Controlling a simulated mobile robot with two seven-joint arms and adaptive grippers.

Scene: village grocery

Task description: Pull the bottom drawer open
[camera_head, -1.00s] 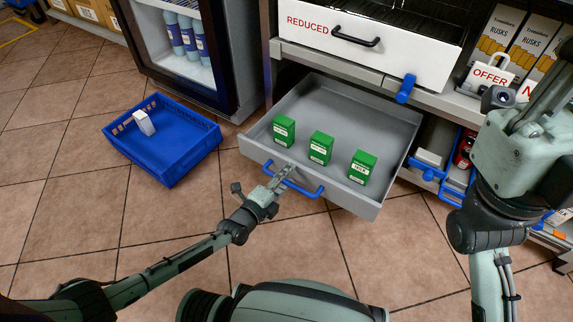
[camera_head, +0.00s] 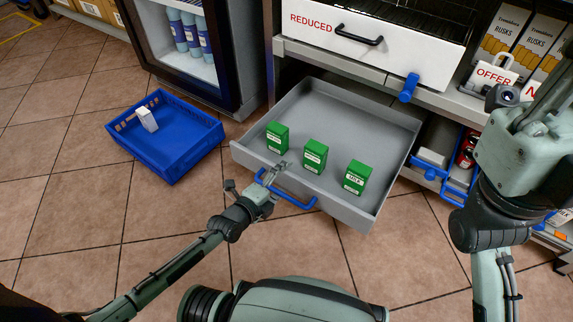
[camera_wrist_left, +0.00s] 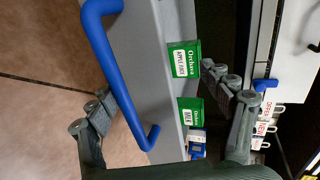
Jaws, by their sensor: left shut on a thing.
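The bottom drawer (camera_head: 345,205) is a grey tray pulled well out from under the shelf unit, with a blue bar handle (camera_head: 290,196) on its front. Three green boxes stand upright inside: left (camera_head: 277,138), middle (camera_head: 315,156) and right (camera_head: 356,177). My left gripper (camera_head: 271,176) is shut on the drawer at the left end of its handle. The left wrist view shows the handle (camera_wrist_left: 122,85) and drawer front (camera_wrist_left: 165,60) between its fingers; exactly where they press is unclear. My right arm is raised at the right; its fingers are not clear.
A blue crate (camera_head: 188,165) with a small white box (camera_head: 146,119) is on the tiled floor left of the drawer. A glass-door fridge (camera_head: 243,55) stands behind it. A white "REDUCED" drawer (camera_head: 410,55) is above. Floor in front is clear.

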